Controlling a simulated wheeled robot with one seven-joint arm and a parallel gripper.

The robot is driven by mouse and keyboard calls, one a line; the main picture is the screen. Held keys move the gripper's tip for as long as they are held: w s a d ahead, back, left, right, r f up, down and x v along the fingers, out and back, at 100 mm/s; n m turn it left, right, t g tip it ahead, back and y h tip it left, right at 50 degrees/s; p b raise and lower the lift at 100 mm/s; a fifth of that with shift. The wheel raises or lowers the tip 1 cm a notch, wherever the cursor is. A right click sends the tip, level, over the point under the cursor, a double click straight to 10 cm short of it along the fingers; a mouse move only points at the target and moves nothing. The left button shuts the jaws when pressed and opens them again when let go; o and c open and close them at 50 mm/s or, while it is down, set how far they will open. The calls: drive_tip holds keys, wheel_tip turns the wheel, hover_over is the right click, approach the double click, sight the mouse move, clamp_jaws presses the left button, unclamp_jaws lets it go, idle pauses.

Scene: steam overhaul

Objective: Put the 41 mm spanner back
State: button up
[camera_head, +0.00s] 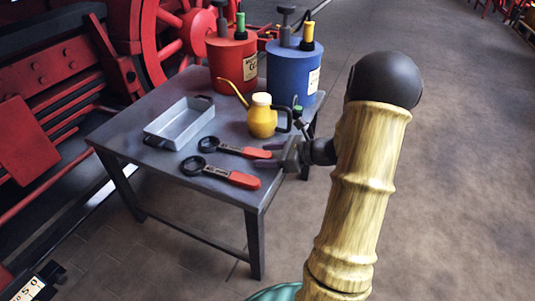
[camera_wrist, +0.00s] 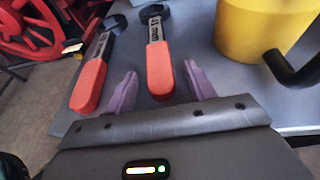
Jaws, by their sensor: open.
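Two spanners with dark ring ends and red handles lie side by side on the grey table. The farther spanner (camera_head: 228,149) has its handle end toward my gripper (camera_head: 268,154); the nearer spanner (camera_head: 220,175) lies beside it. The other spanner (camera_wrist: 90,80) lies outside the left finger.
A yellow oil can (camera_head: 262,118) stands close behind the farther spanner, also close at right in the wrist view (camera_wrist: 260,30). Red machinery lies behind.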

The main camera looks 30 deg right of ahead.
drive_tip(key=p+v, duration=0.8)
drive_tip(key=v, duration=0.9)
drive_tip(key=shift+s, duration=0.1)
drive_tip(key=s+a+r+n+g+h+p, duration=0.2)
drive_tip(key=a+r+n+g+h+p, duration=0.25)
drive_tip(key=a+n, duration=0.85)
drive_tip(key=s+a+r+n+g+h+p, duration=0.1)
drive_tip(key=a+r+n+g+h+p, duration=0.35)
drive_tip(key=a+n, duration=0.85)
wheel_tip(320, 180, up, 39)
drive_tip(key=n+t+p, duration=0.1)
drive_tip(key=p, duration=3.7)
drive_tip(key=shift+d+t+h+p, duration=0.3)
drive_tip(key=shift+d+h+p, duration=0.05)
drive_tip(key=shift+h, duration=0.05)
